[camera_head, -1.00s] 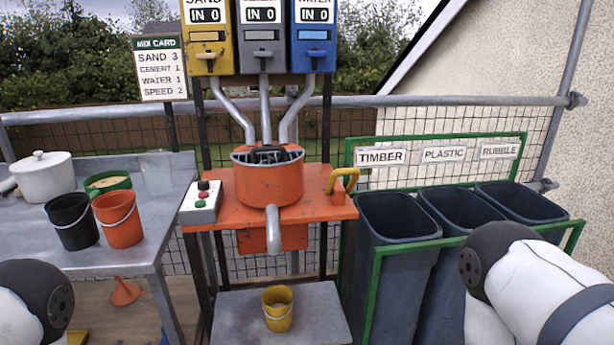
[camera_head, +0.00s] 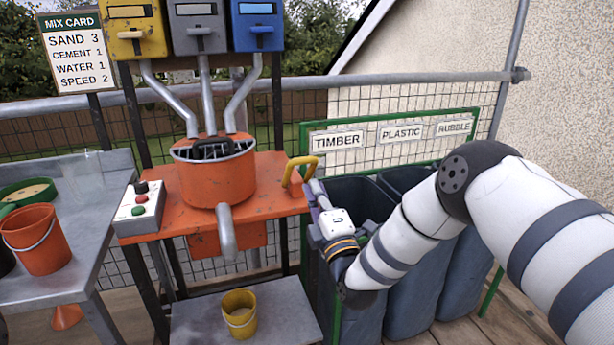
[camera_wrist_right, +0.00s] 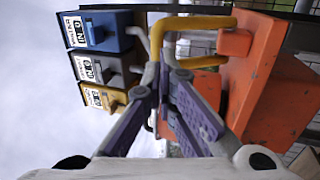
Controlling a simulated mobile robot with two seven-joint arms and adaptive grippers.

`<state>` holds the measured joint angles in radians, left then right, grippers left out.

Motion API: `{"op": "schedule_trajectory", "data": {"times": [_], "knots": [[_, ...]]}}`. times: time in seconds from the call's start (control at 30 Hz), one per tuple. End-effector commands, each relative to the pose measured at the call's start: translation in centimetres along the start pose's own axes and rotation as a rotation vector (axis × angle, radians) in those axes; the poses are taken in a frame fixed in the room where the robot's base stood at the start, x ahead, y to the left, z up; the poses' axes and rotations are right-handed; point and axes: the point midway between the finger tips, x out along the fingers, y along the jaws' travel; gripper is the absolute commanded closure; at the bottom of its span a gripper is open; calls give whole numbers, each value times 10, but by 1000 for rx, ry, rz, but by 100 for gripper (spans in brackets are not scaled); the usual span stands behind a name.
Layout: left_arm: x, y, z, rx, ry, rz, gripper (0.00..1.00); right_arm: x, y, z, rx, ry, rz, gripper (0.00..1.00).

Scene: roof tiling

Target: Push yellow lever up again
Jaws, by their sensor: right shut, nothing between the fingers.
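The yellow lever (camera_head: 298,170) is a bent bar at the right end of the orange mixer stand (camera_head: 285,203). It also shows large in the right wrist view (camera_wrist_right: 200,22), attached to an orange block. My right gripper (camera_head: 316,188) is shut and empty, just right of and below the lever in the head view. In the wrist view its fingertips (camera_wrist_right: 168,55) overlap the lever's bend; I cannot tell whether they touch it. The orange mixer drum (camera_head: 215,180) sits upright on the stand. My left gripper is not in view.
Dark bins (camera_head: 362,196) in a green frame stand to the right, below my right arm. Yellow, grey and blue dispensers (camera_head: 198,35) hang above the drum. A control box (camera_head: 141,207) is on the stand's left. A yellow bucket (camera_head: 239,320) stands below the spout.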

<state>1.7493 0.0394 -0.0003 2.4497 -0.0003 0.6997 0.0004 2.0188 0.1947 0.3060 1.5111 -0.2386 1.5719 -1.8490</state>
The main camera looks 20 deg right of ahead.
Motion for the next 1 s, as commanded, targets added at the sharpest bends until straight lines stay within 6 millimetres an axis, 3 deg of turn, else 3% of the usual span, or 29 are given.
{"op": "schedule_trajectory", "data": {"times": [0.1, 0.3, 0.77, 1.0], "knots": [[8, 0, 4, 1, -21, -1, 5, 22, -5, 0, 0, 0, -4, 100], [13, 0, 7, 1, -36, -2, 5, 48, -3, 0, 1, 0, -4, 100], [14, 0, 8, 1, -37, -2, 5, 56, 0, -1, 0, 2, -2, 100], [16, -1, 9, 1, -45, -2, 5, 76, 7, -1, 0, 2, -1, 100]]}}
